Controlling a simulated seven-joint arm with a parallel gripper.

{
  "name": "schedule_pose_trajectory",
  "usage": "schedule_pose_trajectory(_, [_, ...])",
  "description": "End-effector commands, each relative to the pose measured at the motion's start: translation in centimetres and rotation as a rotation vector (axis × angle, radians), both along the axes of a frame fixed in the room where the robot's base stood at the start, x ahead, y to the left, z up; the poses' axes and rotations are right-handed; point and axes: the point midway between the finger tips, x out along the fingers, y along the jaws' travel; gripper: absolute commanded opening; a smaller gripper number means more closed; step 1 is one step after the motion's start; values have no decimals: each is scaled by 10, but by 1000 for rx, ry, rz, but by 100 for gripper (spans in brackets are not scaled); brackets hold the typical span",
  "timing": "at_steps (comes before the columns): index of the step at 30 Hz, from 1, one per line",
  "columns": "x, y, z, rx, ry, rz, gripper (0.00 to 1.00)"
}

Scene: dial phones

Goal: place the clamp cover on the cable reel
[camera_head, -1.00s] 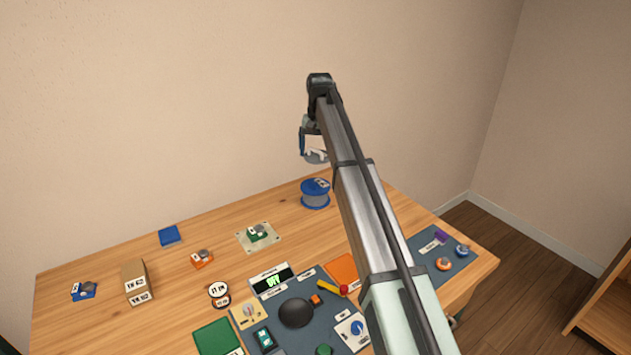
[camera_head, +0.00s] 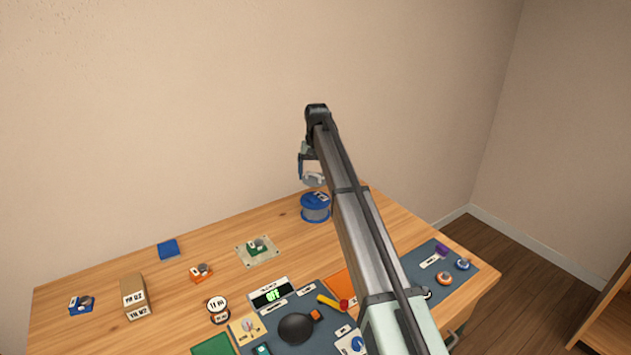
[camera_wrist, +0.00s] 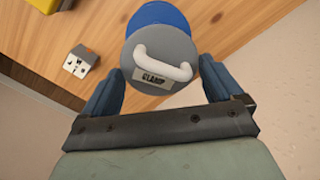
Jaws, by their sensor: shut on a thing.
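The clamp cover (camera_wrist: 158,52) is a grey disc with a white arched handle and a "CLAMP" label. My gripper (camera_wrist: 161,68) is shut on it, with blue fingers on both sides in the wrist view. In the head view the cover (camera_head: 314,180) shows small under my gripper (camera_head: 308,168), partly hidden by my arm. The cable reel (camera_head: 316,209) is a blue-flanged spool standing at the back of the table. The cover is above it with a small gap. In the wrist view the reel's blue top (camera_wrist: 155,14) shows partly behind the cover, which hides the rest.
A pale plate (camera_head: 257,251) with a green part lies left of the reel. An orange part (camera_head: 201,272), blue block (camera_head: 168,249) and cardboard box (camera_head: 134,296) lie further left. A dark mat (camera_head: 325,320) with a phone is in front. Table around the reel is clear.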

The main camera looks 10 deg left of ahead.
Motion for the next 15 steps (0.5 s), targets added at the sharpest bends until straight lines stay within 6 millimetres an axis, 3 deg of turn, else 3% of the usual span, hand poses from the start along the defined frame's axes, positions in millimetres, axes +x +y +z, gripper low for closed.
schedule_pose_trajectory(7, [-1,0,-29,0,1,0,62])
schedule_pose_trajectory(15, [0,0,-31,0,0,0,62])
